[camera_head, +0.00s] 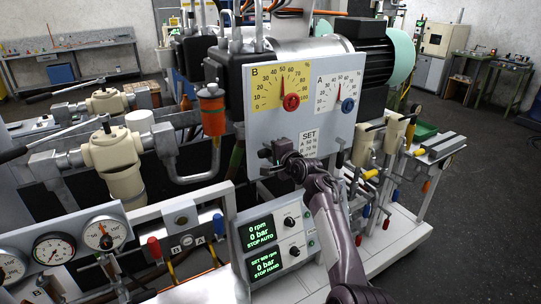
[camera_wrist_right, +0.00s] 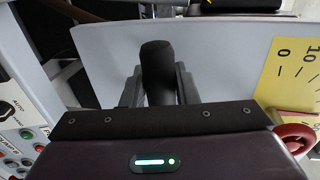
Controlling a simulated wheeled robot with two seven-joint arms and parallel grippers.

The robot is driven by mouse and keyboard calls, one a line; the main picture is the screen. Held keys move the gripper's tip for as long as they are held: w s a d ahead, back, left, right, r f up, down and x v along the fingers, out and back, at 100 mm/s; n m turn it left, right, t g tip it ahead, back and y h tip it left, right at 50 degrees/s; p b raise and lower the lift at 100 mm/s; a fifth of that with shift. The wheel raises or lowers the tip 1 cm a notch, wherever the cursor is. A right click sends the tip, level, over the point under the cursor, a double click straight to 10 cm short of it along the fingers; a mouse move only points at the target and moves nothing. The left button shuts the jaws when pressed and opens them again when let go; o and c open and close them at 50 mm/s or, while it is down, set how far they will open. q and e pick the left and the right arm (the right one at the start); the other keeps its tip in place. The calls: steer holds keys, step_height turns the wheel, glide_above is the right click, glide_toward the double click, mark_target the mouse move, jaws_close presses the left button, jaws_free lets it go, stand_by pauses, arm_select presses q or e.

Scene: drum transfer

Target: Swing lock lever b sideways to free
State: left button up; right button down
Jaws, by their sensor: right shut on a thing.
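My right gripper (camera_head: 270,154) is at the lower left part of the grey dial panel, below the yellow dial B (camera_head: 281,87). In the right wrist view its two dark fingers are shut around a black rounded lever handle (camera_wrist_right: 158,62), which I take to be lock lever b. The handle sticks up between the fingers in front of the panel. The lever's pivot and lower part are hidden behind the gripper. In the head view the gripper and wrist cover most of the lever. My left gripper does not show.
The red knob (camera_head: 291,102) of dial B and the blue knob (camera_head: 347,106) of dial A are above the gripper. The display box (camera_head: 273,243) with green screens stands below, near my forearm. An orange cylinder (camera_head: 212,112) and pipes are left of the panel.

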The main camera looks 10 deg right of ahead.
steer(key=shift+r, duration=0.25)
steer(key=c, duration=1.2)
jaws_free()
steer(key=shift+d+f, duration=0.1)
steer(key=shift+b+v, duration=0.75)
steer(key=shift+v, duration=3.1)
steer(key=shift+f, duration=0.1)
